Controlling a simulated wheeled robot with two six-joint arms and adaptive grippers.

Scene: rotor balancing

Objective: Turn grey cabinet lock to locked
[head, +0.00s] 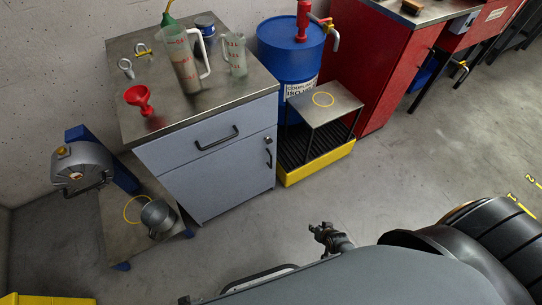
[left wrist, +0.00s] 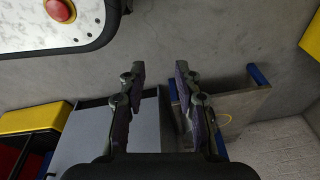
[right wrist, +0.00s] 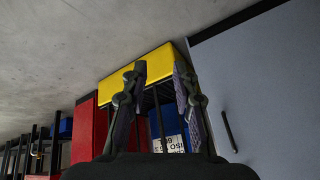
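The grey cabinet (head: 225,165) stands against the wall left of centre, its door and drawer shut. Its lock (head: 267,139) is a small dark spot on the front, above the vertical door handle (head: 268,158); it is too small to tell its turn. My right gripper (head: 325,232) is in front of the cabinet, to its lower right and apart from it. In the right wrist view it is open and empty (right wrist: 160,75), with the cabinet (right wrist: 265,75) at right. My left gripper (left wrist: 160,75) is open and empty; the cabinet (left wrist: 95,140) shows beyond it.
A red funnel (head: 139,97) and measuring jugs (head: 185,65) stand on the cabinet. Right of it are a yellow spill tray (head: 318,163), a small metal stand (head: 340,103) and a blue drum (head: 290,55). A low bench (head: 120,225) is at left. The floor before the cabinet is clear.

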